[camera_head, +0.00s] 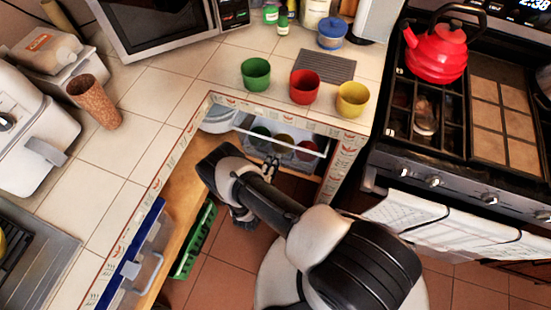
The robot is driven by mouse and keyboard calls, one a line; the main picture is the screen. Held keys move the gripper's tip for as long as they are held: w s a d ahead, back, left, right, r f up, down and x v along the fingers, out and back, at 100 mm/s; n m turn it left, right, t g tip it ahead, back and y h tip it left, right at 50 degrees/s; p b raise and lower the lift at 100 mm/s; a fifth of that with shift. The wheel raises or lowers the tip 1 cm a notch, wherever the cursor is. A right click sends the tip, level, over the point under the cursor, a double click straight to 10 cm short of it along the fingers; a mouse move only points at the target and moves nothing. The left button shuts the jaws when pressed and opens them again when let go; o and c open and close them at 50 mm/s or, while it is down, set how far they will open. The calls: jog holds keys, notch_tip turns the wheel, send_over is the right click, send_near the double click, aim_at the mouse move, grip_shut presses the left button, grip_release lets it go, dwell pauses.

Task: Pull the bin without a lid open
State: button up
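A clear bin (306,157) sits in the open cabinet under the corner counter. Green, red and yellowish shapes show inside it, and no lid is clearly visible on it. Another clear bin (150,262) with blue edging, which looks like a lid, stands at the lower left by the counter edge. My gripper (268,168) is small and dark, partly hidden by my arm, and appears close in front of the bin in the cabinet. I cannot tell whether it touches the bin or whether its fingers are open.
A green crate (196,240) is below the counter, left of my arm. Green (255,74), red (304,87) and yellow (352,99) cups stand on the counter above the cabinet. The stove (455,160) with towels (440,220) bounds the right side. Tiled floor (215,285) shows at lower left.

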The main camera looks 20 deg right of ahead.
jog(key=shift+b+x, duration=0.3)
jog(key=shift+x, duration=1.4)
jog(key=shift+c, duration=0.6)
grip_shut()
